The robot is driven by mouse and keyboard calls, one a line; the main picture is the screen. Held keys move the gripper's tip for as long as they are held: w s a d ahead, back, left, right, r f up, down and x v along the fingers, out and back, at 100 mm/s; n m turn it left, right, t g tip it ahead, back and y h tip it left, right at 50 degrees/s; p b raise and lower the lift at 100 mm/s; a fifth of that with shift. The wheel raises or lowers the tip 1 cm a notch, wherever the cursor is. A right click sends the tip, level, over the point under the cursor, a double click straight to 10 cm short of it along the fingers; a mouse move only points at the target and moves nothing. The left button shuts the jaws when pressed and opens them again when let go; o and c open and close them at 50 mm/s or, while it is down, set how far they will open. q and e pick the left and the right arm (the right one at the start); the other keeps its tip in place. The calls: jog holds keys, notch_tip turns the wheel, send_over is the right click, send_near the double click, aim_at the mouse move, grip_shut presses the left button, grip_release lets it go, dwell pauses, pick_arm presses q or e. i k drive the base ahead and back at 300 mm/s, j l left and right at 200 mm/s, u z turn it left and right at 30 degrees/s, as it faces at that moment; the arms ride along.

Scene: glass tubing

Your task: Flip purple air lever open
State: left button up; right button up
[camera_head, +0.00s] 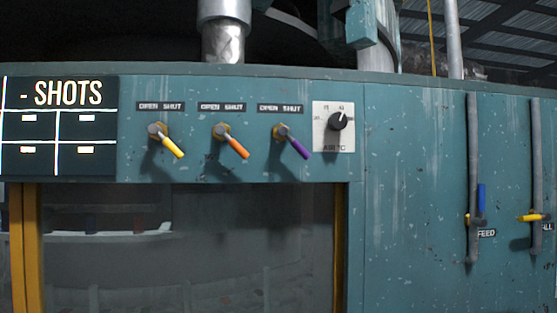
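The purple lever (296,146) is on the teal panel, third from the left in a row of three. Its handle slants down and to the right from its pivot, toward the SHUT side of its label. The OPEN SHUT label (280,108) sits just above it. Neither of my grippers is in the head view, so nothing touches the lever.
A yellow lever (171,146) and an orange lever (236,147) sit left of the purple one, both slanting down-right. A black dial (337,121) on a white plate is close on the right. A blue-handled valve (481,199) and a yellow-handled valve (532,217) are farther right.

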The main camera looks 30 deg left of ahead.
aim_at(282, 131)
jog(key=u, duration=1)
